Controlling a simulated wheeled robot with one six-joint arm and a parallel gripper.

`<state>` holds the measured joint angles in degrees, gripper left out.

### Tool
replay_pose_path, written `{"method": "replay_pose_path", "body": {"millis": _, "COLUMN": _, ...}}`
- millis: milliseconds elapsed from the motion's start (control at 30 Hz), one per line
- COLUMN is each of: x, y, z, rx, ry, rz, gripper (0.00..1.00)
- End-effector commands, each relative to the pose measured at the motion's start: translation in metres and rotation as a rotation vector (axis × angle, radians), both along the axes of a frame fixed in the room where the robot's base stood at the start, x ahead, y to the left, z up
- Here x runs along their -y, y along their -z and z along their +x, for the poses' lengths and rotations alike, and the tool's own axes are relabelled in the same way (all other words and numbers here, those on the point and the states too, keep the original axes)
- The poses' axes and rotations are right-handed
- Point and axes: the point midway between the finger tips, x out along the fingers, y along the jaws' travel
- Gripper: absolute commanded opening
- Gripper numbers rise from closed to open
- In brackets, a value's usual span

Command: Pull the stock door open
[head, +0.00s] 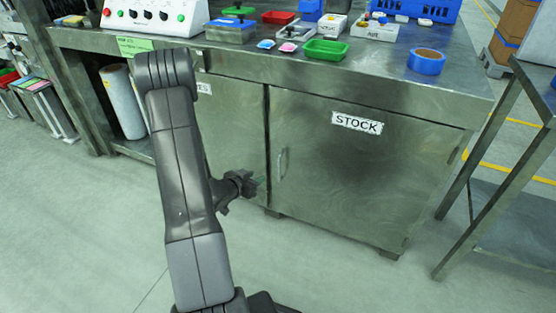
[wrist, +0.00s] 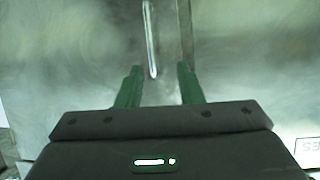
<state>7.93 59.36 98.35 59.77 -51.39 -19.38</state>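The stock door (head: 355,175) is the right-hand metal door of the bench cabinet, with a STOCK label, and it is closed. Its upright bar handle (head: 282,163) is near its left edge. In the wrist view the handle (wrist: 150,40) stands ahead of my gripper, between the lines of the two fingers and left of their middle. My gripper (wrist: 158,84) is open and empty, with two green fingers apart. In the head view my gripper (head: 258,181) is just left of the handle, with a gap between them.
The neighbouring cabinet door (head: 235,130) on the left is closed and partly hidden by my arm. The benchtop holds a blue tape roll (head: 426,61), a green tray (head: 326,49) and a control box (head: 155,15). A metal side table (head: 520,215) stands at right. The floor before the stock door is clear.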

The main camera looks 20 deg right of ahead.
Motion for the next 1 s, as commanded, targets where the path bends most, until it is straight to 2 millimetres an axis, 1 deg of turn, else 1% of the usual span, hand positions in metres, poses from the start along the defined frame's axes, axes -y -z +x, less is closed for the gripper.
{"method": "replay_pose_path", "body": {"millis": 33, "x": 0.005, "y": 0.002, "z": -0.003, "rx": -0.002, "ry": 0.027, "rz": -0.023, "gripper": 0.34}}
{"method": "replay_pose_path", "body": {"millis": 133, "x": 0.01, "y": 0.005, "z": -0.007, "rx": -0.003, "ry": 0.059, "rz": -0.052, "gripper": 0.34}}
{"method": "replay_pose_path", "body": {"millis": 267, "x": 0.018, "y": 0.009, "z": -0.005, "rx": -0.001, "ry": 0.071, "rz": -0.061, "gripper": 0.34}}
{"method": "replay_pose_path", "body": {"millis": 367, "x": 0.029, "y": 0.015, "z": 0.001, "rx": 0.0, "ry": 0.07, "rz": -0.06, "gripper": 0.34}}
{"method": "replay_pose_path", "body": {"millis": 600, "x": 0.07, "y": 0.036, "z": 0.023, "rx": 0.0, "ry": 0.07, "rz": -0.06, "gripper": 0.34}}
{"method": "replay_pose_path", "body": {"millis": 800, "x": 0.101, "y": 0.049, "z": 0.041, "rx": 0.001, "ry": 0.067, "rz": -0.06, "gripper": 0.34}}
{"method": "replay_pose_path", "body": {"millis": 1000, "x": 0.118, "y": 0.057, "z": 0.052, "rx": -0.001, "ry": 0.066, "rz": -0.059, "gripper": 0.34}}
